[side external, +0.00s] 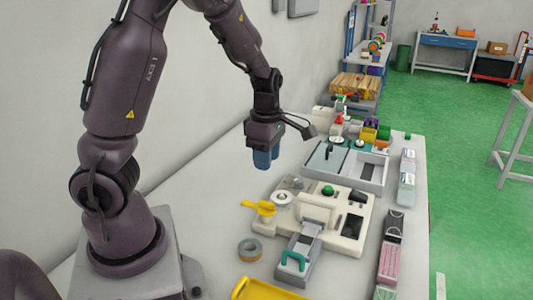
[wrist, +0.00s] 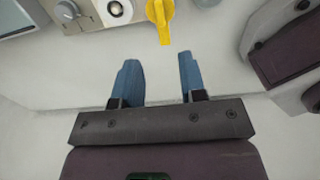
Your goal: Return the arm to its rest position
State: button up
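My gripper (side external: 264,160) hangs in the air above the white table, left of the machines in the side view. Its two blue fingers point down. In the wrist view my gripper (wrist: 158,75) shows its blue fingers spread well apart, with only bare white tabletop between them. It is open and empty. My arm reaches up from its base and bends over the table.
A beige machine (side external: 345,228) with a yellow lever (side external: 262,207) stands on the table below and right of my gripper. A grey-white station (side external: 345,168) stands behind it. A tape roll (side external: 250,250), a yellow tray (side external: 262,290) and mask stacks (side external: 389,262) lie near the front. The tabletop beneath my gripper is clear.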

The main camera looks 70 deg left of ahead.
jog(key=shift+r, duration=0.3)
jog(key=s+d+r+m+t, duration=0.2)
jog(key=s+d+r+m, duration=0.3)
jog(key=m, duration=0.8)
jog(key=s+d+r+m+t, duration=0.3)
jog(key=s+d+r+m, duration=0.2)
jog(key=m, duration=0.9)
jog(key=d+r, duration=0.3)
jog(key=r, duration=0.1)
jog(key=shift+s+d+r+t, duration=0.15)
jog(key=shift+d+r+t, duration=0.15)
jog(key=shift+r, duration=0.05)
